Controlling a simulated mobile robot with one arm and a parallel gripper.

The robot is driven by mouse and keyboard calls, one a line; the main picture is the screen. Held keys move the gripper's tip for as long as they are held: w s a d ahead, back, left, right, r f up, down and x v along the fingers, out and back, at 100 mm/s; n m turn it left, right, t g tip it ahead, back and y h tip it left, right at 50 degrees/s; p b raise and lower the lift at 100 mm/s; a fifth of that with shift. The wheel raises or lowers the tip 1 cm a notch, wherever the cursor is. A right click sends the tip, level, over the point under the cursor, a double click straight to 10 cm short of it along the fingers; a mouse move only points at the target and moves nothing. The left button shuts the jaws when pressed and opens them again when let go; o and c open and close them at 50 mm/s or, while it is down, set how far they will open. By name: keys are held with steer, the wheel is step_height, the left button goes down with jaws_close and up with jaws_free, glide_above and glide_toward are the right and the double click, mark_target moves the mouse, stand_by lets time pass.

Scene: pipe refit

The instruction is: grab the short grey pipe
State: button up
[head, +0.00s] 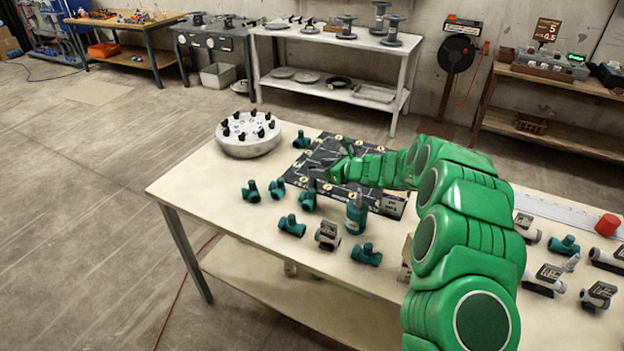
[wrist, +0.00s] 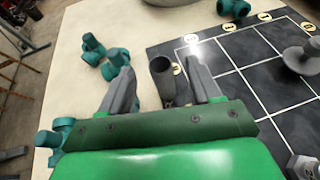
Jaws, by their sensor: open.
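The short grey pipe (wrist: 164,82) shows in the wrist view as a dark grey tube with its hollow round end toward the camera. It is between the two grey fingers of my gripper (wrist: 158,68), with a gap on each side, nearer the right finger. My gripper is open; its lower end and the pipe's foot are hidden by the green gripper body. In the head view my gripper (head: 330,163) is low over the left part of the dark gridded board (head: 388,206). There I cannot clearly tell the pipe from the grey fingers.
Several teal fittings (head: 292,226) stand around the board on the pale table (head: 225,208). A round grey stand with black knobs (head: 248,141) is at the far left. Black-and-grey valve parts (head: 327,235) and a red cylinder (head: 607,225) are also on the table. The table's left corner is clear.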

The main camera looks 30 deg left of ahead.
steer(key=x, duration=0.3)
steer(key=shift+a+f, duration=0.2)
steer(key=shift+f, duration=0.2)
steer(key=shift+w+a+f, duration=0.15)
steer(key=shift+a, duration=0.3)
steer(key=shift+c, duration=0.4)
steer(key=c, duration=0.9)
